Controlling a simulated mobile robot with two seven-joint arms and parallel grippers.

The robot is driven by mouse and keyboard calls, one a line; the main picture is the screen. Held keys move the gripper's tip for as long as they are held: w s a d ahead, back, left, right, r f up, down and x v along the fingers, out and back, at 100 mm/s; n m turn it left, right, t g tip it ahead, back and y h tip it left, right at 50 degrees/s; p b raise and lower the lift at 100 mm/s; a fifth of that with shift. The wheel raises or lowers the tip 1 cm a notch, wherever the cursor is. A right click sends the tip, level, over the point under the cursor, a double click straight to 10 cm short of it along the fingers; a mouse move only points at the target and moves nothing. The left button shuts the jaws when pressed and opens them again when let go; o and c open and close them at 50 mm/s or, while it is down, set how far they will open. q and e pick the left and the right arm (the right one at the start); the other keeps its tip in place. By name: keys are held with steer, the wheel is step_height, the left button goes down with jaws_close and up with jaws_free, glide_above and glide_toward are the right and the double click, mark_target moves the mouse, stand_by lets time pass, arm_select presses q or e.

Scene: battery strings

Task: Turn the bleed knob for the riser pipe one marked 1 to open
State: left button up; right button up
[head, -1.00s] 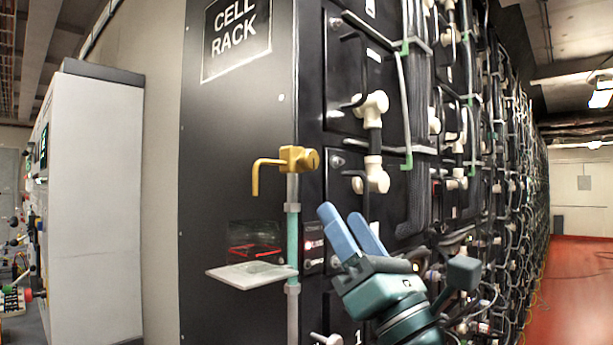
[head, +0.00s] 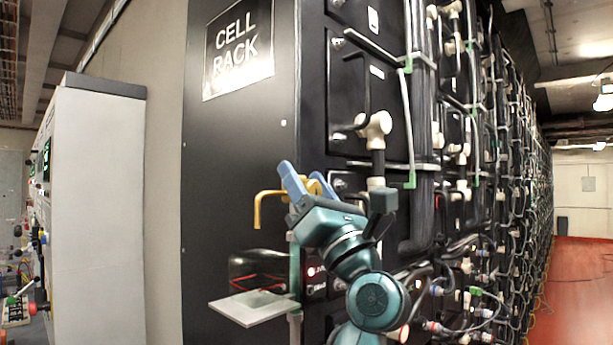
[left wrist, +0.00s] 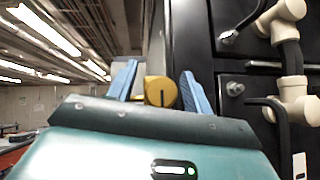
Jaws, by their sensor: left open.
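The brass bleed valve with its hooked spout (head: 262,200) sits on the green riser pipe at the corner of the black cell rack. Its round brass knob (left wrist: 160,91) with a dark slot, upright in that view, lies between the two blue fingers in the left wrist view. My left gripper (head: 305,183) is open, its fingers on either side of the knob; I cannot tell whether they touch it. It hides most of the valve body in the head view. The marking 1 is hidden now. My right gripper is not in view.
A small white shelf (head: 255,306) below the spout stands out from the rack, with a clear container (head: 257,270) on it. White pipe fittings (head: 376,125) and hoses crowd the rack face. A grey cabinet (head: 95,200) stands at left. Red floor is clear at right.

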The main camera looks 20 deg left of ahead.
arm_select(q)
steer(key=c, duration=1)
steer(key=shift+o, duration=0.2)
steer(key=n+g+y+b, duration=0.2)
steer(key=n+g+b, duration=0.1)
steer(key=n+g, duration=0.1)
steer(key=shift+f+n, duration=0.15)
steer(key=shift+n, duration=0.45)
steer(key=shift+s+n+g+y+b, duration=0.1)
steer(key=shift+n+g+y+b, duration=0.3)
steer(key=shift+n+g, duration=0.5)
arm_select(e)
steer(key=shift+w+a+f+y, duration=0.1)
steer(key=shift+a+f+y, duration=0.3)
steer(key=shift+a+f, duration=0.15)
arm_select(q)
steer(key=shift+a, duration=0.1)
steer(key=o, duration=1)
steer(key=shift+r, duration=0.2)
steer(key=shift+c, duration=0.2)
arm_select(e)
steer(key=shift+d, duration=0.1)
